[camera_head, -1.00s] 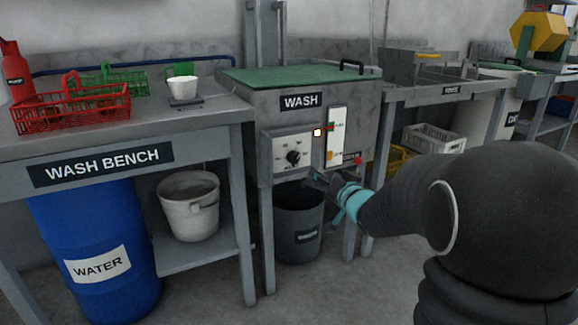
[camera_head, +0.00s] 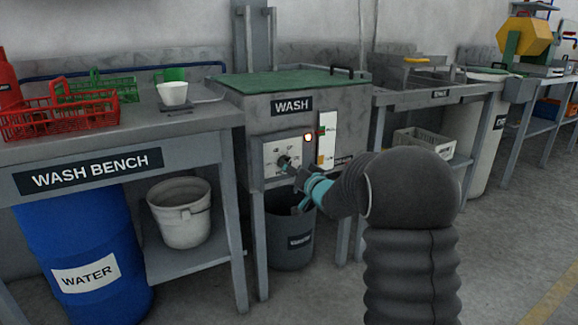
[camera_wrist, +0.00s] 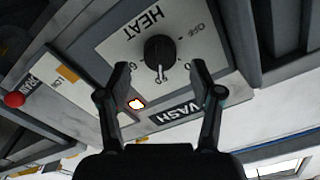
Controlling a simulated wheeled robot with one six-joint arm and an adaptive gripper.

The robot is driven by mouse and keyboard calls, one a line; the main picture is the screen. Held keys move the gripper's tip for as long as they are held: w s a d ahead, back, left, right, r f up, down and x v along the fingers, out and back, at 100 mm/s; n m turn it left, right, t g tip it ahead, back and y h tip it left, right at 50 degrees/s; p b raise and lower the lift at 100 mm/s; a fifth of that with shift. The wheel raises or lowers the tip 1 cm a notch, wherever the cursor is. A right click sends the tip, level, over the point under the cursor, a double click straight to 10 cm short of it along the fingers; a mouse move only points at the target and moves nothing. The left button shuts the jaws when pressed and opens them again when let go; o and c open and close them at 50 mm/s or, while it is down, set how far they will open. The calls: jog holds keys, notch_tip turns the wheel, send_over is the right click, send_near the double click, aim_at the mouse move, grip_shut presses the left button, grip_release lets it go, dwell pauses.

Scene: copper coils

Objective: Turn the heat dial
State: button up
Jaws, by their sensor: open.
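The heat dial is a round black knob (camera_wrist: 160,50) with a white pointer line, on a pale plate marked HEAT in the wrist view. The plate also carries OFF and number marks. In the head view the dial (camera_head: 284,161) sits on the front of the grey WASH tank (camera_head: 262,123). My gripper (camera_wrist: 158,70) is open, with its two fingertips on either side of the knob's near edge. I cannot tell whether they touch it. In the head view my gripper (camera_head: 295,170) is close to the dial and partly covers the plate. A small lamp (camera_wrist: 136,103) beside the plate glows orange-white.
A level gauge (camera_head: 327,140) and a red button (camera_wrist: 14,99) are near the plate. A dark bucket (camera_head: 290,240) stands beneath the tank. The wash bench (camera_head: 40,185) is at left, with a blue water barrel (camera_head: 85,235) under it. Open floor lies in front.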

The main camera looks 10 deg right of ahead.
jog(key=shift+x, duration=1.3)
jog(key=shift+c, duration=0.3)
jog(key=c, duration=1.1)
